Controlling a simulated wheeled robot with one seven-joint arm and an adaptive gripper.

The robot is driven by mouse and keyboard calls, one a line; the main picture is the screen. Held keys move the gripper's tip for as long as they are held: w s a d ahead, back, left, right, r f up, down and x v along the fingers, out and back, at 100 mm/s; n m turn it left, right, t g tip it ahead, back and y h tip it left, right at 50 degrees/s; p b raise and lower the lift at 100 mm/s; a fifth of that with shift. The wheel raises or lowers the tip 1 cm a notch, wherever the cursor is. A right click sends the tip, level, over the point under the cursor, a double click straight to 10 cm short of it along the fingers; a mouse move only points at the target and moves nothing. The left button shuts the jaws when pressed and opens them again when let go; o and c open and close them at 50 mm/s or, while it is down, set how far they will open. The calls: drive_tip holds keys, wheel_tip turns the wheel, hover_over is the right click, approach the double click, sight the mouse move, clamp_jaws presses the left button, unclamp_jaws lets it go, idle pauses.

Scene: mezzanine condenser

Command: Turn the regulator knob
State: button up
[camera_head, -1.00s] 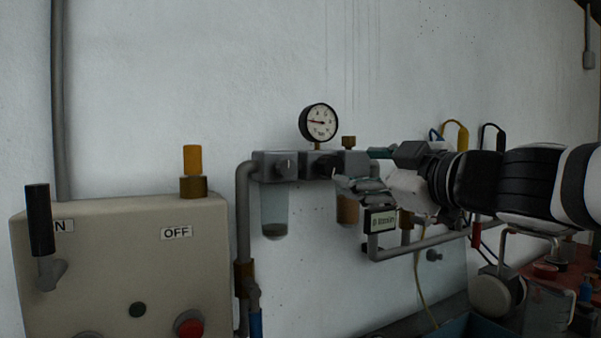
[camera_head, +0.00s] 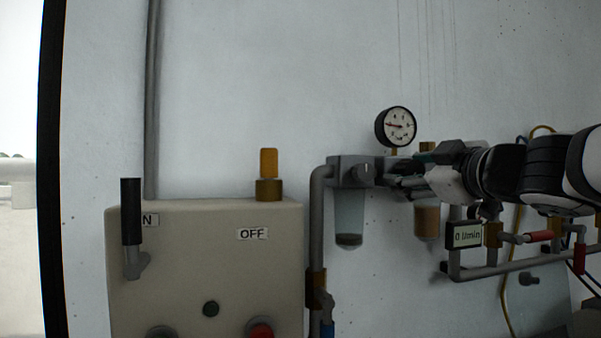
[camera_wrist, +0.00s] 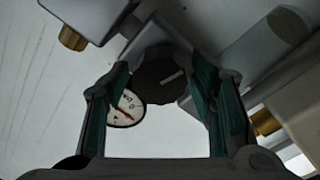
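The regulator knob (camera_head: 361,172) is dark and round, on the front of the grey regulator block (camera_head: 338,170). In the wrist view the knob (camera_wrist: 160,80) carries a short pale mark and shows between my two fingers. My gripper (camera_head: 395,178) reaches in from the right, its fingertips just right of the knob in the head view. In the wrist view my gripper (camera_wrist: 163,85) is open, with a finger on each side; I see no clear contact. The round pressure gauge (camera_head: 396,126) stands above the block; its needle points left.
A clear bowl (camera_head: 349,218) and an amber bowl (camera_head: 427,222) hang below the regulator. A small display (camera_head: 467,235) reads 0 l/min. A beige switch box (camera_head: 205,260) with a black lever stands left. Grey pipes run around the regulator; the wall above is bare.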

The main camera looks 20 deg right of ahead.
drive_tip(key=c, duration=0.8)
drive_tip(key=shift+o, duration=0.2)
drive_tip(key=shift+n, duration=0.5)
drive_tip(key=o, duration=1.1)
drive_tip(key=shift+o, duration=0.2)
drive_tip(key=shift+s, duration=0.1)
drive_tip(key=s, duration=1.2)
drive_tip(key=shift+w+p, duration=0.1)
drive_tip(key=shift+p, duration=0.2)
